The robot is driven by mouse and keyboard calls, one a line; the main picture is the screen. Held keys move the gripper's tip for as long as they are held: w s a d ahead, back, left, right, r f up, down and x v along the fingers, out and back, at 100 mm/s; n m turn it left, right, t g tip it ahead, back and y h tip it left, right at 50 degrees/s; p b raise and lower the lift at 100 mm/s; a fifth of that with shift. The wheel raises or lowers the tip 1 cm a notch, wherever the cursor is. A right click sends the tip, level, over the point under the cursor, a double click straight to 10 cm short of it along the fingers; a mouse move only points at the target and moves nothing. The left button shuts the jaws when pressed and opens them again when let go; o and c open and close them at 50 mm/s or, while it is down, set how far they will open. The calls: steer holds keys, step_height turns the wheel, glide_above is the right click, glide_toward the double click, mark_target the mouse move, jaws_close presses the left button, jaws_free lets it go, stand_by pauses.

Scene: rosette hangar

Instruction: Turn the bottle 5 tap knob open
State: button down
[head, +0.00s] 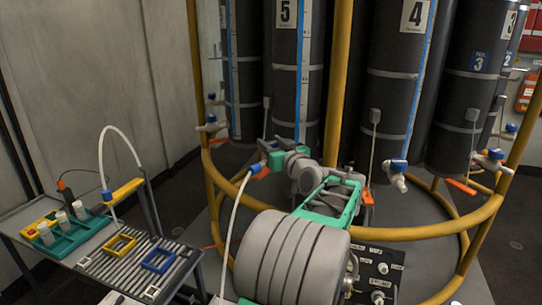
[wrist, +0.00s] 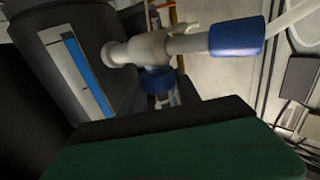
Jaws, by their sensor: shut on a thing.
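Bottle 5 (head: 285,90) is a tall black cylinder with a white "5" label and a blue level strip. My gripper (head: 272,153) is at its tap, low on the bottle's front. In the wrist view the pale tap (wrist: 150,46) runs sideways from the bottle, with a blue hose connector (wrist: 237,37) at its right end. The blue tap knob (wrist: 157,80) is under the tap body, partly hidden behind my dark and green gripper (wrist: 175,125). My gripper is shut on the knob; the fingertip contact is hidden. The knob's turn angle cannot be told.
A white hose (head: 236,218) hangs from the connector. A yellow ring rail (head: 400,233) and post (head: 338,80) surround the bottles. Bottle 4 (head: 398,90) and its tap (head: 397,170) are to the right. A side table (head: 85,248) with racks is at left.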

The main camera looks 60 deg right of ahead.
mark_target(275, 146)
steer(key=shift+f+n+t+y+b, duration=0.1)
steer(key=shift+n+t+y+b, duration=0.35)
steer(key=shift+y, duration=0.25)
steer(key=c, duration=0.9)
jaws_free()
steer(key=shift+o, duration=0.2)
steer(key=v, duration=0.7)
steer(key=shift+s+a, duration=0.2)
steer(key=shift+s, duration=0.15)
